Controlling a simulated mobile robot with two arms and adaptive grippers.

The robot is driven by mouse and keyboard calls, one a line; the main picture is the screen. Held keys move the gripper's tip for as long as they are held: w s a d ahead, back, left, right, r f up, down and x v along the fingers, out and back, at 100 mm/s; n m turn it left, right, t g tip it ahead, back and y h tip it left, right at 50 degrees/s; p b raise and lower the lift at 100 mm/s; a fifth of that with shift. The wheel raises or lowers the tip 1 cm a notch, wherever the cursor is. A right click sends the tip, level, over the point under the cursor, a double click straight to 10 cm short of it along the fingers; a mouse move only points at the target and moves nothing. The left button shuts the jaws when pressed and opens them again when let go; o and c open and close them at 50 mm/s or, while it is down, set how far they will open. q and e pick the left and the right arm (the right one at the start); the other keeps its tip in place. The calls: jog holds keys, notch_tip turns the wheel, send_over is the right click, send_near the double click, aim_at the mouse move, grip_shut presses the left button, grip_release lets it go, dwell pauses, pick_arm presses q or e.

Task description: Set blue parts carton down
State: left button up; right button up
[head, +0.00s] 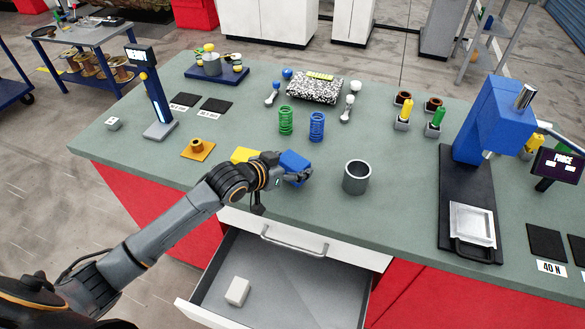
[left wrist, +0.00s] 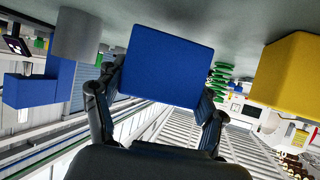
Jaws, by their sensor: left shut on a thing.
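The blue parts carton (head: 294,160) is at the front middle of the green bench top (head: 240,120), just right of a yellow carton (head: 243,155). My left gripper (head: 288,174) is shut on the blue carton. In the left wrist view the blue carton (left wrist: 165,66) sits between the two fingers, with the yellow carton (left wrist: 290,70) apart from it. That view is turned over, with the bench top along its upper edge. I cannot tell whether the carton touches the bench. My right gripper is not in view.
A grey cup (head: 356,178) stands right of the blue carton. A green spring (head: 286,121) and a blue spring (head: 317,126) stand behind it. An open drawer (head: 290,280) below the bench front holds a white block (head: 237,291). A blue press (head: 490,120) stands at the right.

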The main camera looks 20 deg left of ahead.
pick_arm(q)
jog(key=shift+s+f, duration=0.1)
jog(key=shift+f, duration=0.9)
jog(key=shift+f, duration=0.1)
jog(key=o, duration=1.3)
jog(key=shift+o, duration=0.2)
jog(key=shift+a, duration=0.1)
jog(key=b+v, duration=0.1)
jog(key=v, duration=1.1)
jog(key=shift+r, duration=0.2)
